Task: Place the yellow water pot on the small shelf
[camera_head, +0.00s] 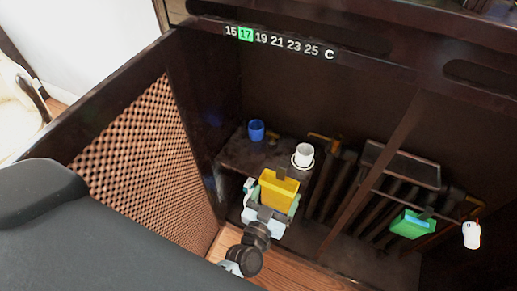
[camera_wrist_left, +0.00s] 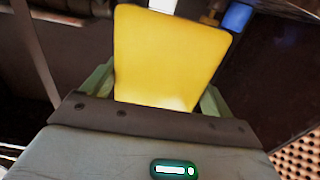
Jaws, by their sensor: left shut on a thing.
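The yellow water pot (camera_head: 280,188) is held in my left gripper (camera_head: 276,198) in front of the small dark shelf (camera_head: 272,153), near its front edge. In the left wrist view the yellow pot (camera_wrist_left: 170,60) fills the space between the two green fingers of my left gripper (camera_wrist_left: 158,90), which is shut on it. The side of the pot away from the wrist camera is hidden. A blue cup (camera_head: 256,131) stands at the back left of the shelf. A white cup (camera_head: 303,154) stands at its right end. My right gripper is not in view.
Between the two cups the shelf top is bare. A woven side panel (camera_head: 140,145) closes the left. Dark radiator-like ribs (camera_head: 335,185) stand to the right, then a divider. A green item (camera_head: 411,224) and another white cup (camera_head: 472,235) are farther right.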

